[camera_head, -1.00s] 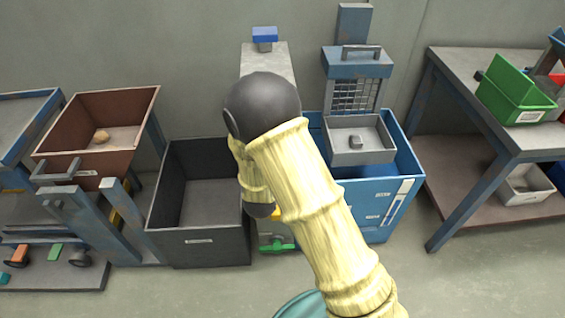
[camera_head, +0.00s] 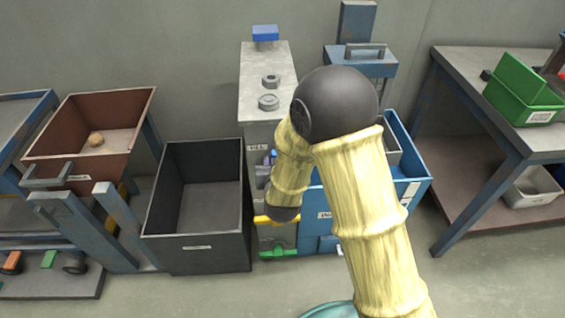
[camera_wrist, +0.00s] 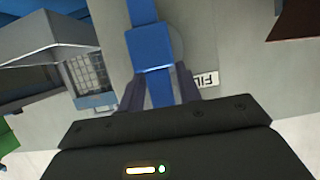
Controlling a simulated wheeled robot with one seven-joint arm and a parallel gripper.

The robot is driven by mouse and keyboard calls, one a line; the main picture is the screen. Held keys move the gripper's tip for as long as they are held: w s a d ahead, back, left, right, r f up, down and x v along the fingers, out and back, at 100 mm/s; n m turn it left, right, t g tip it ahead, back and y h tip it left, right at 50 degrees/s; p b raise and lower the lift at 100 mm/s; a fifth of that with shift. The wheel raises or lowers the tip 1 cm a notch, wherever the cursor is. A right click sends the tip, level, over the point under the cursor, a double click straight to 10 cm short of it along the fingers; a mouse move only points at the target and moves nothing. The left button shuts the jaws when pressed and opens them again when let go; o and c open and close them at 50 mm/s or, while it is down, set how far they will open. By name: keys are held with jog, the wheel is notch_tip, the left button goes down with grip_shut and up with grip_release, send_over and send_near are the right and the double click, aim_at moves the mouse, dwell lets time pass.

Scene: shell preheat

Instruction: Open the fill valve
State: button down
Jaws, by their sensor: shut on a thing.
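The fill valve's blue lever (camera_wrist: 150,50) is on a grey panel beside a label reading FIL, partly cut off by my gripper. My gripper (camera_wrist: 158,88) is shut on the lever, one dark finger on each side of it. In the head view a small blue part of the lever (camera_head: 273,154) shows on the front of the grey cabinet (camera_head: 252,90), near its label. My arm hides most of the lever and gripper there.
A dark open bin (camera_head: 195,247) stands left of the cabinet, and a blue bin (camera_head: 408,150) stands right. Yellow (camera_head: 262,220) and green (camera_head: 278,252) parts sit lower on the cabinet front. A grey table (camera_head: 490,90) stands right.

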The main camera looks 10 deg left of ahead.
dwell(0.3)
jog(key=c, duration=1.2)
grip_release()
jog(key=shift+c, duration=0.2)
jog(key=b+v, duration=1.3)
jog(key=v, duration=0.4)
jog(key=shift+s, duration=0.3)
